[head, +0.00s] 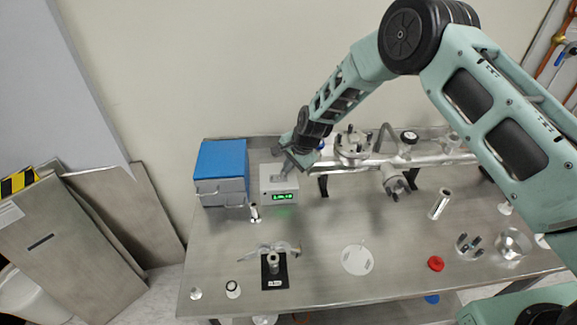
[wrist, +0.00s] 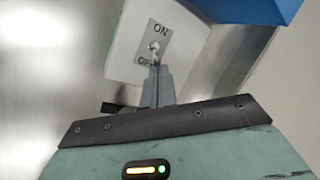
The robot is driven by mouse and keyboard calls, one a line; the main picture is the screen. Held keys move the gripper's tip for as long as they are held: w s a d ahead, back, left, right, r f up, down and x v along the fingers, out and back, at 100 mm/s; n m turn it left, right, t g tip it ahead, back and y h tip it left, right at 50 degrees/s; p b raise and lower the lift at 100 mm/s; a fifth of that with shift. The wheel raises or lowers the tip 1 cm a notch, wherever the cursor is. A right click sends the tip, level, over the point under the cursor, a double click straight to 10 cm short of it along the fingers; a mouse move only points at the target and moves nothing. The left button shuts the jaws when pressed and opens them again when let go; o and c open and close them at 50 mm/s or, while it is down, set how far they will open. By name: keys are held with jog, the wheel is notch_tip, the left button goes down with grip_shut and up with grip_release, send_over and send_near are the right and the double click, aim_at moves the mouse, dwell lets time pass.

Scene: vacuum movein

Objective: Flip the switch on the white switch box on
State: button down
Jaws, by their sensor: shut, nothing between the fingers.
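The white switch box (head: 279,186) stands near the back left of the metal table, with a lit green display on its front. In the wrist view its white face (wrist: 126,47) carries a grey plate (wrist: 143,45) marked ON and OFF. The small metal toggle switch (wrist: 154,46) sits between the two words, and its exact tilt is hard to tell. My gripper (wrist: 157,66) is shut and empty. Its fingertips are at the OFF side of the switch, partly covering that word; whether they touch the lever I cannot tell. In the head view my gripper (head: 284,172) is over the box's top.
A blue-topped box (head: 221,162) stands close left of the switch box. A metal pipe assembly (head: 352,148) with valves runs along the back right. A black-based fixture (head: 274,270), a white disc (head: 357,260) and a red ring (head: 436,263) lie nearer the front. The table's middle is clear.

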jog(key=shift+a+r+h+b, duration=0.3)
jog(key=shift+a+h, duration=0.2)
jog(key=shift+h, duration=0.5)
jog(key=shift+a+h+b, duration=0.3)
jog(key=shift+h+b, duration=0.1)
jog(key=shift+h, duration=0.2)
jog(key=a+h+b, duration=0.1)
jog(key=h+b, duration=0.3)
jog(key=b, duration=0.1)
jog(key=shift+a+n, duration=0.35)
jog(key=shift+n, duration=0.05)
jog(key=shift+r, duration=0.25)
jog(key=shift+r+p, duration=0.3)
jog(key=shift+r, duration=0.5)
